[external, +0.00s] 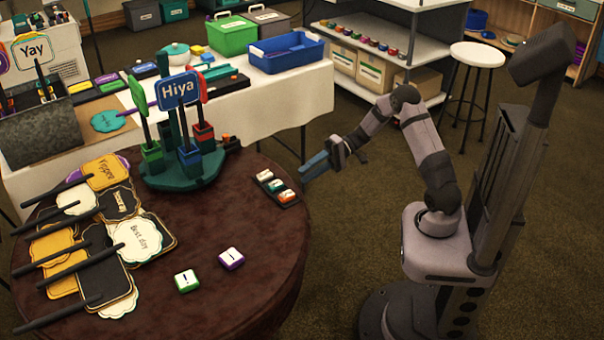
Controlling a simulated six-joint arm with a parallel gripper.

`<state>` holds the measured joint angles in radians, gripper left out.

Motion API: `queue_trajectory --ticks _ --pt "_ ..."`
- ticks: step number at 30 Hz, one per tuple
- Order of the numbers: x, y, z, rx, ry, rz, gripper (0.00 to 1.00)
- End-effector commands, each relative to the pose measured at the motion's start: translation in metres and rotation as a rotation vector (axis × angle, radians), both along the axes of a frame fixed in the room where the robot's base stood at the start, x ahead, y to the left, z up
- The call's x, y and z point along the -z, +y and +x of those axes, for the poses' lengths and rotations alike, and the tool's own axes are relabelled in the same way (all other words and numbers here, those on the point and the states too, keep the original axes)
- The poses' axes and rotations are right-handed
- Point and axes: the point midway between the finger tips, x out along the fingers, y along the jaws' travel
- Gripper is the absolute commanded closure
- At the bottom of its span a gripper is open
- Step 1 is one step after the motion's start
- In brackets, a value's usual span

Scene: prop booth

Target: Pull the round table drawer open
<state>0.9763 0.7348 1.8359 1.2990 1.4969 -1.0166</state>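The round table (215,282) has a dark reddish-brown top and fills the lower left of the external view. I cannot make out a drawer front or handle on its dark visible side. My gripper (308,169) has blue-grey fingers and points left, near the right edge of the round table. It appears apart from the table, with nothing seen between its fingers. The fingers overlap in this view, so their opening is unclear.
On the round table are a sign stand (180,178), a small tray of blocks (276,188), two loose blocks (187,281) (231,258) and several paddle signs (138,240). A white-clothed table (285,98) stands behind. A white stool (478,55) stands back right. Carpet (345,225) is clear beside the table.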

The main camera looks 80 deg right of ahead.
Motion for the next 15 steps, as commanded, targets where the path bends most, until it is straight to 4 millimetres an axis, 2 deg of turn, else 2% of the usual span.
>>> queue_trajectory --ticks 15 --pt "0.013 0.040 0.038 -0.002 0.003 0.002 0.72"
